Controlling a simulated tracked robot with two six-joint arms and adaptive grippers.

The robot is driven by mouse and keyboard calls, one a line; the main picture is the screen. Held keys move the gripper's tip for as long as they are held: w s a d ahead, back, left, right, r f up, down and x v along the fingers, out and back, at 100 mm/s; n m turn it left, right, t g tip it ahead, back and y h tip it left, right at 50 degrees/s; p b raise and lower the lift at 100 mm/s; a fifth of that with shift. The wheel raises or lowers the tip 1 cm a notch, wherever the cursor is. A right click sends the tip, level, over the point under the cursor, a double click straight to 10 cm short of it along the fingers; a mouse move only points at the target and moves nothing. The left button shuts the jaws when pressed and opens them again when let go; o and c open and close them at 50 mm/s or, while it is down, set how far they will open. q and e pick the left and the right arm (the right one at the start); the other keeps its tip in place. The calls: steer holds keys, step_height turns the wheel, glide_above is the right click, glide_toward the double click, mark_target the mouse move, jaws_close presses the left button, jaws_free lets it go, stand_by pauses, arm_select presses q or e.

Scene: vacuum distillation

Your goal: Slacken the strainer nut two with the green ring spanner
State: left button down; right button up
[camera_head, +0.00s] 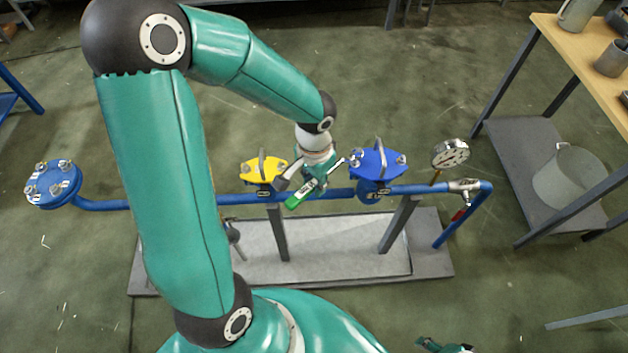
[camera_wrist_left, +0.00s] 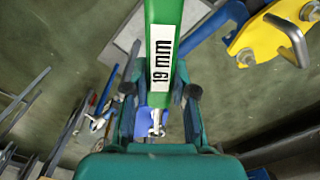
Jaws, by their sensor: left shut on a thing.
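My left gripper (camera_head: 314,176) is shut on the green ring spanner (camera_head: 300,194) and holds it above the blue pipe, between the two strainers. In the left wrist view the spanner's green handle (camera_wrist_left: 164,30) with a "19 mm" label runs between the fingers (camera_wrist_left: 160,95). The spanner's silver end points toward the blue strainer cover (camera_head: 378,164), near its left nut (camera_head: 355,161); I cannot tell whether they touch. The yellow strainer cover (camera_head: 259,171) is left of the gripper. What looks like my right gripper (camera_head: 445,346) is cut off at the bottom edge.
The blue pipe (camera_head: 105,205) runs from a bolted blue flange (camera_head: 53,184) to a valve (camera_head: 464,186) beside a gauge (camera_head: 451,153). The rig stands on a grey base plate (camera_head: 432,262). A wooden-topped bench (camera_head: 572,48) is at the right. Open floor lies behind the rig.

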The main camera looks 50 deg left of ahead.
arm_select(q)
steer(key=shift+f+b, duration=1.7)
steer(key=shift+b, duration=0.1)
stand_by(0.4)
steer(key=d+n+b, duration=0.2)
steer(key=d, duration=0.1)
steer(key=shift+w+b, duration=0.2)
steer(key=shift+b, duration=0.2)
steer(key=shift+f, duration=0.1)
steer(key=shift+w+d+n+b, duration=0.25)
steer(key=shift+d+n+b, duration=0.3)
steer(key=shift+d+n, duration=0.15)
steer(key=shift+w+d+n+b, duration=0.2)
steer(key=shift+d+n+b, duration=0.3)
steer(key=shift+d+n, duration=0.15)
